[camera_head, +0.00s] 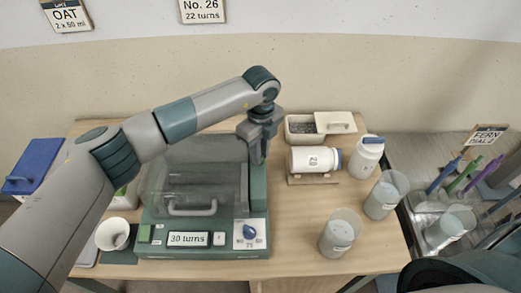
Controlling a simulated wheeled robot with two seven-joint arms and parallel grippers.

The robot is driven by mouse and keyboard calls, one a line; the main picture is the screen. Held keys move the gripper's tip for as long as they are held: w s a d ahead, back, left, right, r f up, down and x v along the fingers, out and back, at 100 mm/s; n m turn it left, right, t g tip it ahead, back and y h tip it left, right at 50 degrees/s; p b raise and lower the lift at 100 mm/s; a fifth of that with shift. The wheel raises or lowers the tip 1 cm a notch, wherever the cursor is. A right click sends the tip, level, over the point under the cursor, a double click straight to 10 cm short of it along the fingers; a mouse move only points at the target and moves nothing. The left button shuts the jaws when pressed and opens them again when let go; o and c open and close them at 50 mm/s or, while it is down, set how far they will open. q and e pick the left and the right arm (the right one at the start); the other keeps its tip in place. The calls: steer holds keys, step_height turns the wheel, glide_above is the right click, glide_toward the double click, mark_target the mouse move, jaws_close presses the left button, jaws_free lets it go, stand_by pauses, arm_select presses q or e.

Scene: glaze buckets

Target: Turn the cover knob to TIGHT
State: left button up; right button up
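A green-grey machine (210,250) with a clear cover (180,185) stands on the table, left of the middle. The cover is down and has a pale handle (192,208) at its front. A blue knob (249,232) sits on a white plate at the front right of the machine; its labels are too small to read. My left gripper (257,161) points down over the machine's back right part, behind the blue knob and apart from it. Its fingers are too small and dark to tell their opening. Nothing shows held. My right gripper is out of view.
The machine's display (188,239) reads "30 turns". A white jar (313,159) lies on a wooden rest, near a white bottle (366,157) and an open box (303,129). Two clear cups (340,234) (386,194) stand at right. A white cup (113,234) is at left.

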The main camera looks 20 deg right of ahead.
arm_select(q)
jaws_close()
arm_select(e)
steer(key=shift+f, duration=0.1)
